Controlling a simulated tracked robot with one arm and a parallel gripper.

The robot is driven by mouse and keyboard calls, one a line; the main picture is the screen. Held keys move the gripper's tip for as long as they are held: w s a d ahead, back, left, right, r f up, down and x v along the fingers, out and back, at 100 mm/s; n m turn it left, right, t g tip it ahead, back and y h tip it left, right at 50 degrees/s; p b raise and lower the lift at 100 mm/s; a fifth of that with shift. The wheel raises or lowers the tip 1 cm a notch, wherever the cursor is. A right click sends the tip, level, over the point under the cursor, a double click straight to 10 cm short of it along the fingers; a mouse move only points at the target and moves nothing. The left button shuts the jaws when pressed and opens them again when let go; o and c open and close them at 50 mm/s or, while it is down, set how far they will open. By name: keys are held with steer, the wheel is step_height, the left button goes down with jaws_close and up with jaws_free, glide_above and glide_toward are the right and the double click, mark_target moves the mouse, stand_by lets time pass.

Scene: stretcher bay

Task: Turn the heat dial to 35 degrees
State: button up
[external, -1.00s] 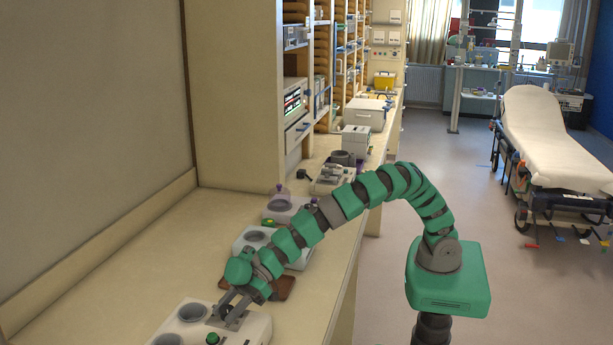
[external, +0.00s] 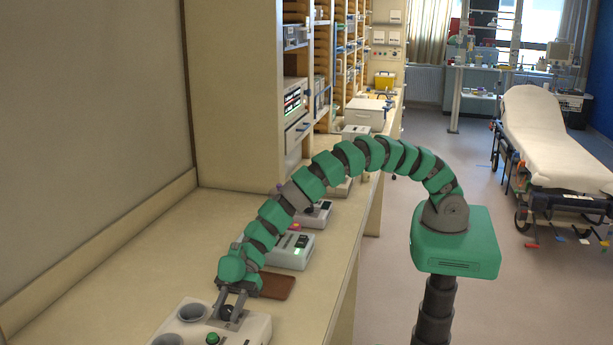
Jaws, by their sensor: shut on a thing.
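My gripper (external: 228,306) is at the front of the counter, pointing down over a white device (external: 250,329). Its two grey fingers are shut on a dark round knob (external: 227,314) on top of that device, which appears to be the heat dial. The dial's scale and any pointer are too small to read. The device also has a grey round well (external: 191,311) left of the knob and a green button (external: 212,339) in front of it.
A brown flat pad (external: 277,286) lies just behind the device. Another white device (external: 291,252) with a lit green part stands farther back under my arm. The counter's left side (external: 130,270) is bare. A stretcher (external: 550,140) stands in the room at right.

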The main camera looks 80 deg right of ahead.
steer(key=shift+w+r+n+g+p, duration=0.1)
steer(key=shift+r+n+g+p, duration=0.15)
steer(key=shift+n+g+p, duration=0.4)
steer(key=shift+f+n+g+p, duration=0.25)
steer(key=shift+n+g+p, duration=0.4)
steer(key=shift+g+p, duration=0.1)
steer(key=shift+n+g, duration=0.3)
steer(key=shift+g, duration=0.2)
steer(key=shift+n+g+h+b, duration=0.5)
steer(key=shift+n+g+b, duration=0.5)
steer(key=shift+g+b, duration=0.1)
steer(key=shift+r, duration=0.2)
steer(key=o, duration=1)
steer(key=shift+f, duration=0.1)
